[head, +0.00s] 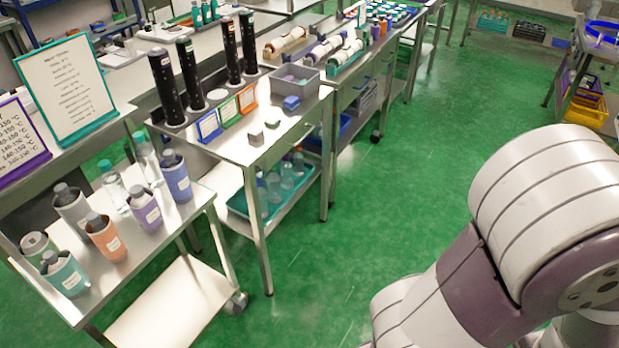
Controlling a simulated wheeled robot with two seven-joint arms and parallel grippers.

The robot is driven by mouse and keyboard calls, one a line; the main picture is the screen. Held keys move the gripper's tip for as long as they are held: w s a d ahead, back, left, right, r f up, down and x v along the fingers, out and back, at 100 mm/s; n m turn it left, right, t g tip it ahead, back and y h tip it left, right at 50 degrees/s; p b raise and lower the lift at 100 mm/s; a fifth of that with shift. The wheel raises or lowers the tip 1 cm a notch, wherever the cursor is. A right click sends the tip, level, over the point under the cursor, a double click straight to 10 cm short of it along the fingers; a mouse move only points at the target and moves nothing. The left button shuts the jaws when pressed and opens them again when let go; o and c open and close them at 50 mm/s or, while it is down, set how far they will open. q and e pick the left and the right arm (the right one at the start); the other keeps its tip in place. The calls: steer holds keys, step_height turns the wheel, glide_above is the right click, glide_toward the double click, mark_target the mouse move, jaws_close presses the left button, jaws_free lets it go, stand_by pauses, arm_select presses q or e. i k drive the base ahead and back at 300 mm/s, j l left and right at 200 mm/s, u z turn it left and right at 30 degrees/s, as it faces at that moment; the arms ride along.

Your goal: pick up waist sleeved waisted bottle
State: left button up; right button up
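Several bottles stand on the steel cart (190,212) at the left. Two clear bottles with teal caps stand at the back, one left (113,190) and one right (148,162). I cannot tell which one is the waisted bottle with a waist sleeve. Neither gripper is in view; only my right arm's links show at the lower right.
A steel bench (262,150) beside the cart carries black tubes (164,85), small coloured signs (228,112) and a grey bin (294,80). Text boards (65,88) stand behind the cart. Open green floor (400,180) lies to the right.

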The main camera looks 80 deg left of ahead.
mark_target(172, 166)
steer(key=u, duration=4.05)
